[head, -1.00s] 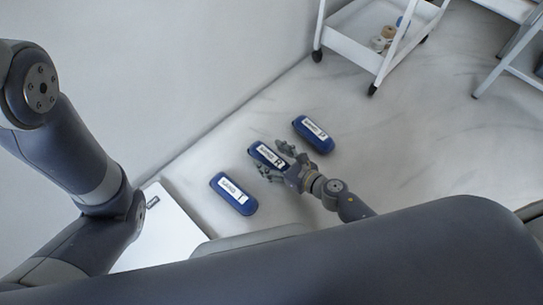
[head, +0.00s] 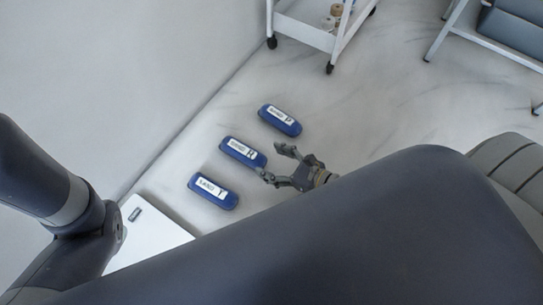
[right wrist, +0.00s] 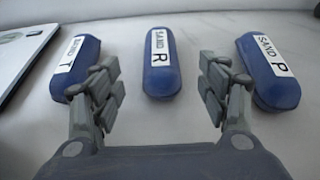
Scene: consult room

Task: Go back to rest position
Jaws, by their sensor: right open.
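My right gripper (head: 281,166) is open and empty, at the right end of the middle blue case. That case, labelled SAND R (head: 243,152), lies on the pale marbled surface. In the right wrist view the SAND R case (right wrist: 161,62) lies beyond and between the spread fingers (right wrist: 161,88), apart from them. The case labelled SAND T (head: 213,191) lies nearer, and the SAND P case (head: 280,120) farther off. The wrist view also shows the SAND T case (right wrist: 76,68) at left and the SAND P case (right wrist: 268,70) at right. My left gripper is not in view.
A white trolley (head: 306,33) on casters stands at the back. A white flat panel (head: 150,234) with a small dark label lies at the lower left. A grey padded seat (head: 515,25) is at the upper right. The marbled surface right of the cases is clear.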

